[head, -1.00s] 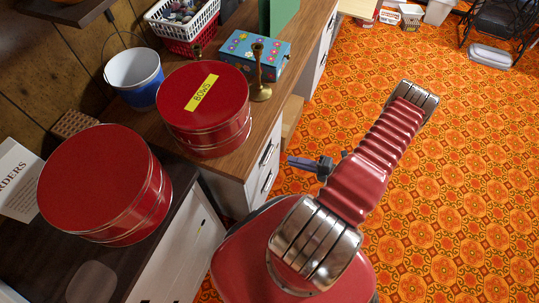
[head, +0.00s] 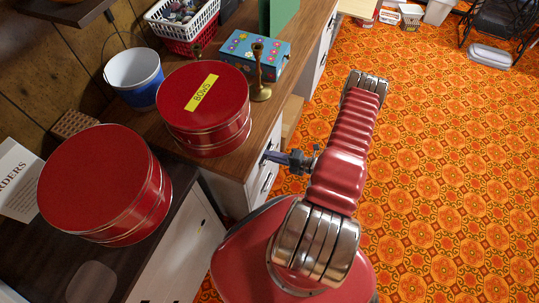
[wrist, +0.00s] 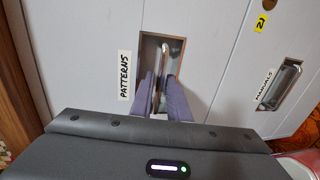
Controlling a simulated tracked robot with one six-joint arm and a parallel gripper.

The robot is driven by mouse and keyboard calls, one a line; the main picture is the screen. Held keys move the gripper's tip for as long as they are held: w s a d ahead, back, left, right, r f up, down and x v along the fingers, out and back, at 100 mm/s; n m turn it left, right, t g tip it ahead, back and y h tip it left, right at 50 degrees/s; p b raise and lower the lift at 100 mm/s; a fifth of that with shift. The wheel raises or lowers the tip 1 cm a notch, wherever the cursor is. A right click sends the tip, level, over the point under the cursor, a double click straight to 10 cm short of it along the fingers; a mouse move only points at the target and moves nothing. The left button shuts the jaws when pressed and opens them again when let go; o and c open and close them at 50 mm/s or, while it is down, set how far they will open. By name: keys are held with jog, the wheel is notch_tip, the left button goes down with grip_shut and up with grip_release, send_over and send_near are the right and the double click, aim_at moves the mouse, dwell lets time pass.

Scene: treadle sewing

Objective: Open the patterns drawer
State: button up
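The patterns drawer (wrist: 200,70) has a pale grey front with a white "PATTERNS" label (wrist: 124,75); it looks shut. Its metal handle (wrist: 164,50) sits in a brown recess, upright in the wrist view. My gripper (wrist: 162,80) has its two purple-grey fingers at this recess, one on each side of the handle's near part. A gap shows between the fingers, so it looks open; whether either finger touches the handle I cannot tell. In the head view my gripper (head: 270,157) is at the white drawer front under the wooden top.
A second drawer handle (wrist: 284,82) labelled "MANUALS" is at the right. Red round tins (head: 205,105), a blue-white bucket (head: 134,78), a brass candlestick (head: 260,75) and a floral box (head: 254,53) stand on the tops.

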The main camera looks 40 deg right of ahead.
jog(key=shift+w+a, duration=0.15)
jog(key=shift+w, duration=0.1)
jog(key=shift+c, duration=0.2)
grip_shut()
jog(key=shift+f, duration=0.1)
dwell(1.0)
jog(key=shift+d, duration=0.25)
jog(key=shift+a, duration=0.15)
jog(key=shift+s, duration=0.2)
